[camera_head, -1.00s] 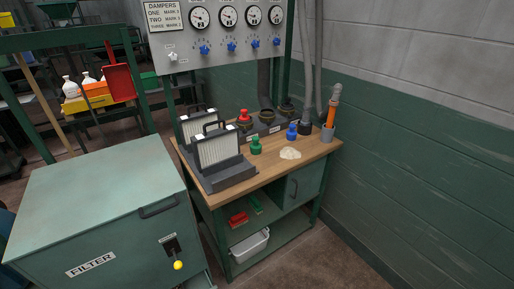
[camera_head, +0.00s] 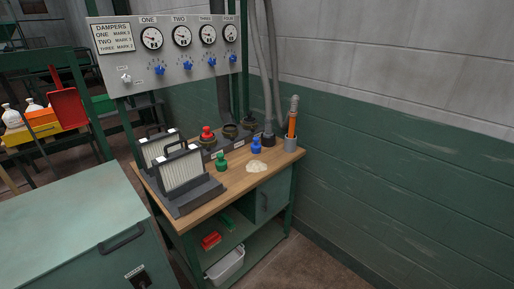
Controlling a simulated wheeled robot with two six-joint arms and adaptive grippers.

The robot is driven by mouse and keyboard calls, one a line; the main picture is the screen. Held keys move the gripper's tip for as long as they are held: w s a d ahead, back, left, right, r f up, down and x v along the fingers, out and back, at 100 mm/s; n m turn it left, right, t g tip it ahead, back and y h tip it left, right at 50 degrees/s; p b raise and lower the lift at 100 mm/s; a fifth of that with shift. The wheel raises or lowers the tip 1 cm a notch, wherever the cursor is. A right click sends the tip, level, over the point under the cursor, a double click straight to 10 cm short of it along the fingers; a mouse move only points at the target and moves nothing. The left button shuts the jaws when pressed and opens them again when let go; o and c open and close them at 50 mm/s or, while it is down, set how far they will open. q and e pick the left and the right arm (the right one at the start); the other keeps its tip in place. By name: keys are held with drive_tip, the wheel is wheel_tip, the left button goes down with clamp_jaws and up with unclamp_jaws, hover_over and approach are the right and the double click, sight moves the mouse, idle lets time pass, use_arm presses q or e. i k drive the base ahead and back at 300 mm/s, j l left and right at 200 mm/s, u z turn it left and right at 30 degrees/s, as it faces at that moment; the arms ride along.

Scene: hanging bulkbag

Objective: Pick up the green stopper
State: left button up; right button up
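The green stopper (camera_head: 222,162) stands upright on the wooden top of a small workbench (camera_head: 233,182). It is just right of the filter panels and in front of the dark port block. A blue stopper (camera_head: 256,146) stands to its right, and a red stopper (camera_head: 207,133) sits behind it on the port block (camera_head: 228,143). Neither of my grippers is in view.
Two white pleated filters (camera_head: 181,172) stand in a dark holder on the bench's left. A pale powder pile (camera_head: 257,167) lies right of the green stopper. A grey cup (camera_head: 290,144) holds an orange tool. A green filter cabinet (camera_head: 70,225) stands front left.

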sight(221, 164)
drive_tip(key=i+l+u, duration=0.2)
drive_tip(key=i+l, duration=0.2)
drive_tip(key=l, duration=0.2)
drive_tip(key=i+l+u, duration=0.1)
drive_tip(key=l, duration=0.2)
drive_tip(key=i+l+u, duration=0.1)
drive_tip(key=i+l, duration=0.15)
drive_tip(key=i+l+u, duration=0.1)
drive_tip(key=l, duration=0.35)
drive_tip(key=i+l+u, duration=0.1)
drive_tip(key=l, duration=0.25)
drive_tip(key=i+l+u, duration=0.1)
drive_tip(key=l, duration=0.25)
drive_tip(key=i+l+u, duration=0.1)
drive_tip(key=l, duration=0.3)
drive_tip(key=i, duration=0.1)
